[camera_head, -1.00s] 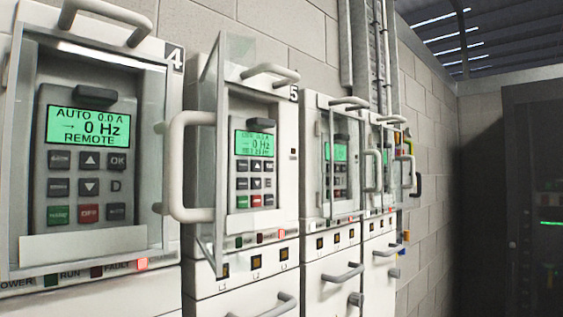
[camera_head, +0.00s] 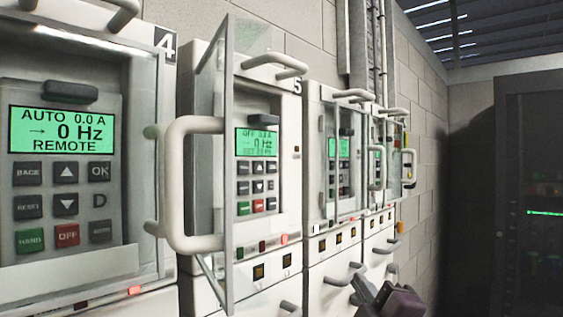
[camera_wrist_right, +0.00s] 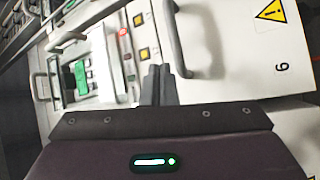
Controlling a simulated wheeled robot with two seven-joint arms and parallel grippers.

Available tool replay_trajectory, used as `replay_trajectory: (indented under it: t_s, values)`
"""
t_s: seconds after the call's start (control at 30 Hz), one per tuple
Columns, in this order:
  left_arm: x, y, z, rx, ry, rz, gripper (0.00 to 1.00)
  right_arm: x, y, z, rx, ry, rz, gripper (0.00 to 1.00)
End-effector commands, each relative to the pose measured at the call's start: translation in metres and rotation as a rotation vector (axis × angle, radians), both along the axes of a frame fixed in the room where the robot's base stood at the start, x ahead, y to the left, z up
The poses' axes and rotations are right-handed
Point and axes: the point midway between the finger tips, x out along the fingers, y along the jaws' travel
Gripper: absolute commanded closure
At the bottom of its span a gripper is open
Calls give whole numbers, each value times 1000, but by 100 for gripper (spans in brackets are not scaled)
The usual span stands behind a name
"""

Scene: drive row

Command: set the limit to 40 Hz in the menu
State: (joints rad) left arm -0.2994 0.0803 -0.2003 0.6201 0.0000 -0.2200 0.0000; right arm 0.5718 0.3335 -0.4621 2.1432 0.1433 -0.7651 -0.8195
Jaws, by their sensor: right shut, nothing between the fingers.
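Drive 4 (camera_head: 131,215) is at the left, with a lit green screen (camera_head: 61,130) reading AUTO 0.0 A, 0 Hz, REMOTE, and a keypad (camera_head: 65,203) with BACK, OK, arrow, RESET, HAND and OFF keys. Drive 5 (camera_head: 288,190) stands beside it; its glass door (camera_head: 215,130) is swung outward. Its green screen (camera_head: 257,142) shows OFF and 0 Hz, with small keys (camera_head: 257,187) below. My right gripper (camera_head: 362,285) is shut and empty, low in front of the farther drives, apart from any keypad. Its fingers (camera_wrist_right: 158,72) also show in the right wrist view. My left gripper is out of view.
Further drives (camera_head: 335,160) with handles continue along the block wall. The open door's handle (camera_head: 190,190) juts out between drives 4 and 5. A dark cabinet (camera_head: 530,190) stands at the right. The wrist view shows a tilted white panel with a warning triangle (camera_wrist_right: 270,10).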

Motion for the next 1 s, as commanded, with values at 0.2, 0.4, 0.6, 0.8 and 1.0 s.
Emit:
replay_trajectory:
  t_s: [0.2,0.4,0.6,0.8,1.0]
  values:
    - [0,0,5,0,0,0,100,-48,17,89,-114,-244,15,100]
    - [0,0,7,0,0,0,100,-100,31,153,-212,-459,11,100]
    - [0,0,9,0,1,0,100,-134,39,183,-271,-584,1,100]
    - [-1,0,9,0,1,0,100,-142,40,190,-284,-612,-2,100]
    - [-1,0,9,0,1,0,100,-142,40,189,-283,-611,-2,100]
